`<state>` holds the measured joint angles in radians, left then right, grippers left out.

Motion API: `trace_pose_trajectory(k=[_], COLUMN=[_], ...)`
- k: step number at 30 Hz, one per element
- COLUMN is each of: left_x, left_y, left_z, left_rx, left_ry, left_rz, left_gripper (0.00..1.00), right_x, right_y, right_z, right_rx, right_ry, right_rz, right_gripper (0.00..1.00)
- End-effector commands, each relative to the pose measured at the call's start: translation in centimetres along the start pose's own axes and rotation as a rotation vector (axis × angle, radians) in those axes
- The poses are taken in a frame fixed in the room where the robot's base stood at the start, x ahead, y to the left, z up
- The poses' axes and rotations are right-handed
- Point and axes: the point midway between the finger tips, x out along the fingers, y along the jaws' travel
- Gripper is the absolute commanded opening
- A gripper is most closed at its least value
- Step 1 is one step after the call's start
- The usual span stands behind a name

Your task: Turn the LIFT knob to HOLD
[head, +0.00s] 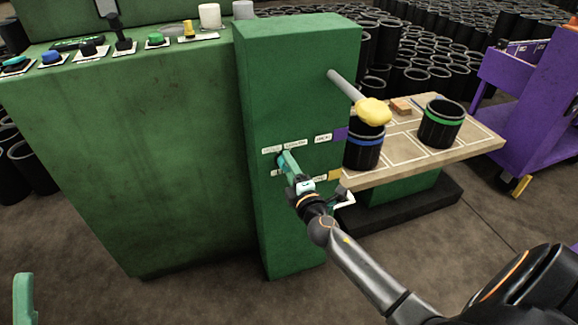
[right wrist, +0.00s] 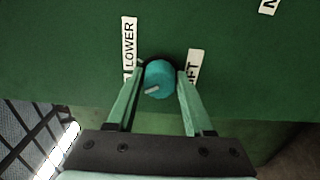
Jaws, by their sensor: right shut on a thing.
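A round teal knob (right wrist: 158,76) sits on the green panel face (right wrist: 235,70). A short white mark lies on its lower left part in the right wrist view. A LOWER label (right wrist: 129,45) is to its left, and a label ending in "IFT" (right wrist: 193,68) is to its right, partly covered by a finger. My right gripper (head: 287,162) is shut on the knob, one finger on each side; it also shows in the right wrist view (right wrist: 160,80). No HOLD label is readable. A green finger (head: 22,300), seemingly my left gripper's, shows at the lower left; its opening cannot be seen.
Small white labels (head: 323,138) line the green post. A grey rod with a yellow knob (head: 372,111) juts out above. A wooden tray (head: 470,150) with black sleeves (head: 441,122) stands to the right, near a purple cart (head: 525,80). A control panel is at upper left.

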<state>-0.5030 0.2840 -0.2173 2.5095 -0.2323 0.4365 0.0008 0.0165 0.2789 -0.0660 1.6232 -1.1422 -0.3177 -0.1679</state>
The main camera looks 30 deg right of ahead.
Motion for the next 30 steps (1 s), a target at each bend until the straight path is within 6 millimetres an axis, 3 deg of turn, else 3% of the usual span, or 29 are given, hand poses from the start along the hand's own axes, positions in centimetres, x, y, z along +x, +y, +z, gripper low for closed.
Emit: trace_pose_trajectory(k=[11, 12, 19, 30], left_x=[-0.03, -0.03, -0.02, 0.08], left_y=[0.0, 0.0, -0.01, -0.05], left_z=[0.02, 0.02, 0.01, -0.07], left_rx=[0.0, 0.0, 0.0, 0.001], left_ry=[-0.001, -0.001, -0.001, 0.001], left_rz=[0.0, -0.001, -0.001, -0.001], left_gripper=[0.5, 0.5, 0.5, 0.5], right_x=[0.0, 0.0, 0.0, -0.69], right_y=[-0.01, -0.01, -0.01, -0.07], right_z=[0.02, 0.02, 0.01, -0.03], right_rx=[-0.007, -0.007, -0.005, -0.003], right_ry=[0.0, 0.0, 0.0, 0.001], right_rz=[0.0, 0.0, 0.0, -0.001], right_gripper=[0.0, 0.56, 0.81, 0.81])
